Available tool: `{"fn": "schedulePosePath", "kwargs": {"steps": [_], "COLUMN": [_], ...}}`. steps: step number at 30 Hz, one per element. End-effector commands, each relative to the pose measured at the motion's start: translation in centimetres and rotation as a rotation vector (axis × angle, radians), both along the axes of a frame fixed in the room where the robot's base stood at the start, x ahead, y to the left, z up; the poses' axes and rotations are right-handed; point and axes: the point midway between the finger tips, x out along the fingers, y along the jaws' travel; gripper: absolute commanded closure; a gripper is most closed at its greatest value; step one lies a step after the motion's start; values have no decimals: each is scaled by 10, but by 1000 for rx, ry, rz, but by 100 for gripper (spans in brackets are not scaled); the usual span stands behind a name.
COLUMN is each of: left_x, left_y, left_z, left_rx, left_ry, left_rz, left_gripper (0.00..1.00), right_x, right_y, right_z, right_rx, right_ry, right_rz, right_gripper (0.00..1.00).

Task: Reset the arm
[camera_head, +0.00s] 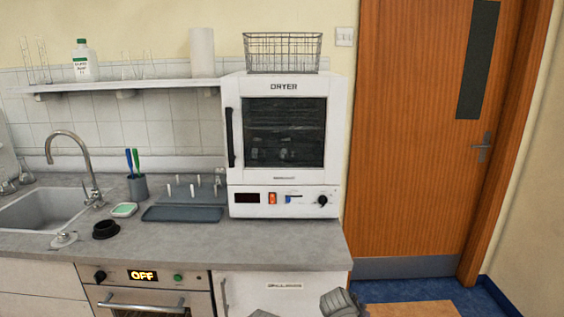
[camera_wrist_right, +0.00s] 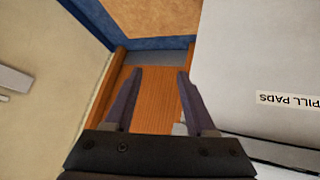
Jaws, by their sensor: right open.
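My right gripper (camera_wrist_right: 157,72) shows in the right wrist view with its two dark fingers apart and nothing between them. Behind the fingers is the brown wooden door, and the white cabinet front is to their right. In the head view, grey parts of my arm (camera_head: 340,303) show at the bottom edge, in front of the lower cabinet; the fingers cannot be made out there. My left gripper is in neither view.
A white dryer (camera_head: 284,178) with its door shut stands on the grey counter (camera_head: 270,245), a wire basket (camera_head: 283,52) on top. A sink (camera_head: 40,209), dark rack (camera_head: 182,214) and oven (camera_head: 155,296) are left. The wooden door (camera_head: 425,150) is right. A label (camera_wrist_right: 286,105) marks the cabinet.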

Motion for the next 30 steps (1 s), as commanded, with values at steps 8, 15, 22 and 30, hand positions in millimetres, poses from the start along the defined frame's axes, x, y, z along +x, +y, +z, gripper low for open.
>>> {"fn": "schedulePosePath", "kwargs": {"steps": [8,15,22,30], "left_x": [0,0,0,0], "left_y": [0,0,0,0], "left_z": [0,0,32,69], "left_rx": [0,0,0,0], "left_ry": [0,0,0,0], "left_rz": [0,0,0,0], "left_gripper": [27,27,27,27], "right_x": [-73,-117,-133,-158], "right_y": [15,38,78,124], "right_z": [-43,-54,-22,16], "right_rx": [169,319,279,197], "right_ry": [375,561,627,704], "right_rz": [165,353,453,564], "right_gripper": [44,44,44,44]}}
